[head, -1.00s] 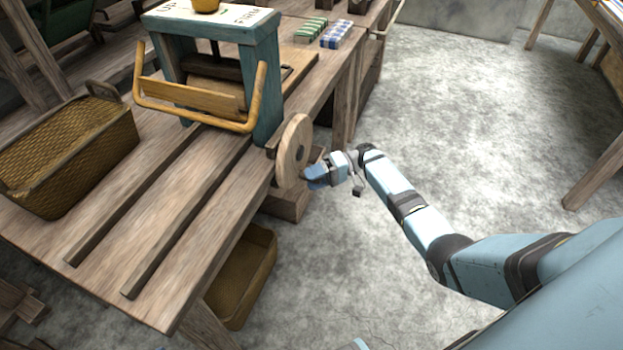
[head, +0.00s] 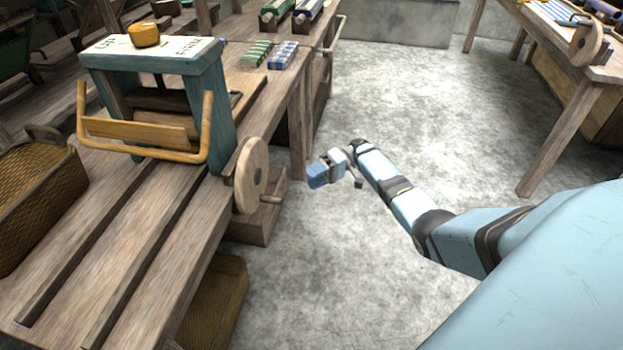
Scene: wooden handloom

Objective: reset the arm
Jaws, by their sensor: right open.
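My right arm reaches in from the lower right. My right gripper (head: 318,176) hangs over the floor to the right of the wooden wheel (head: 251,175) on the loom table's side. A gap of bare floor shows between the gripper and the wheel's handle peg (head: 271,200). The gripper is open and nothing shows in it. My left gripper is not in view.
The loom table (head: 135,245) fills the left, with a teal frame (head: 215,105) and wooden bar on it. Wicker baskets (head: 35,200) stand on and under it. Another table (head: 555,140) stands at upper right. The floor between is clear.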

